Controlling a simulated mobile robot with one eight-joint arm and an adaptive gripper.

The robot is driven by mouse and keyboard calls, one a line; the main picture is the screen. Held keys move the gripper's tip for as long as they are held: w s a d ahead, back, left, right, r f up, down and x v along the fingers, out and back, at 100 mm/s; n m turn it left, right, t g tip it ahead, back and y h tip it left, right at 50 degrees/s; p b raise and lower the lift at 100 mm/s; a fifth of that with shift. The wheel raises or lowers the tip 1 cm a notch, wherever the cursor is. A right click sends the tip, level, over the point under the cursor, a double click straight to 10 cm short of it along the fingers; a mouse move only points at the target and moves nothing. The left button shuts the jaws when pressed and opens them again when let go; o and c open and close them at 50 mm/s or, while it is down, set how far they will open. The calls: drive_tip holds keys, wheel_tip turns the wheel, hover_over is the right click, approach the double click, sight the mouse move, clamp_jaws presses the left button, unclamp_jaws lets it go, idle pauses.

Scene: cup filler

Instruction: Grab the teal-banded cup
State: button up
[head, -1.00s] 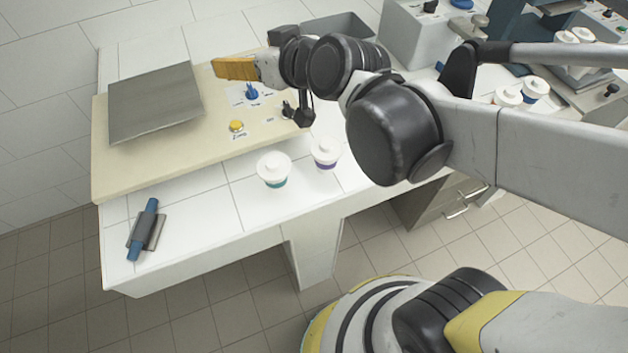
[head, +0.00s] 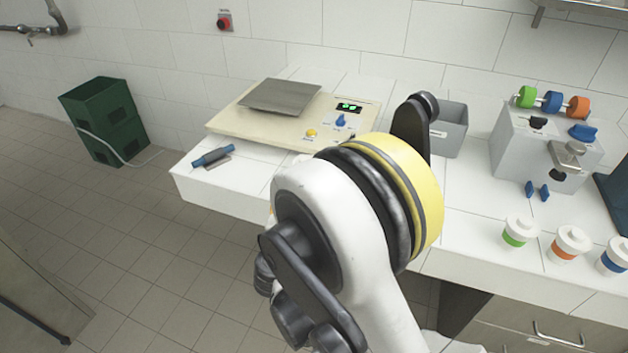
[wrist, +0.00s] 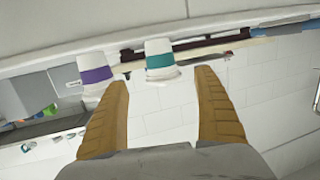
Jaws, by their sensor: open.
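The teal-banded cup (wrist: 160,61) is white with a wide lid rim and appears upside down in the wrist view, ahead of my gripper. My gripper (wrist: 161,80) is open, with its two tan fingers spread left and right of the cup in the picture. Nothing is held, and I cannot tell whether the cup is between the fingertips or just beyond them. A purple-banded cup (wrist: 95,74) stands close to the left finger. In the head view my arm hides both cups and the gripper.
The counter holds a scale with a metal plate (head: 281,97), a blue-handled tool (head: 212,155), a grey bin (head: 450,130) and a dispenser (head: 540,150). Green-banded (head: 518,232), orange-banded (head: 569,243) and blue-banded (head: 613,256) cups stand at the right.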

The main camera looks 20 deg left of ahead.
drive_tip(key=b+x, duration=0.3)
drive_tip(key=x, duration=0.7)
drive_tip(key=shift+w+a+f, duration=0.1)
drive_tip(key=shift+w, duration=0.25)
drive_tip(key=c, duration=1.4)
drive_tip(key=shift+r, duration=0.2)
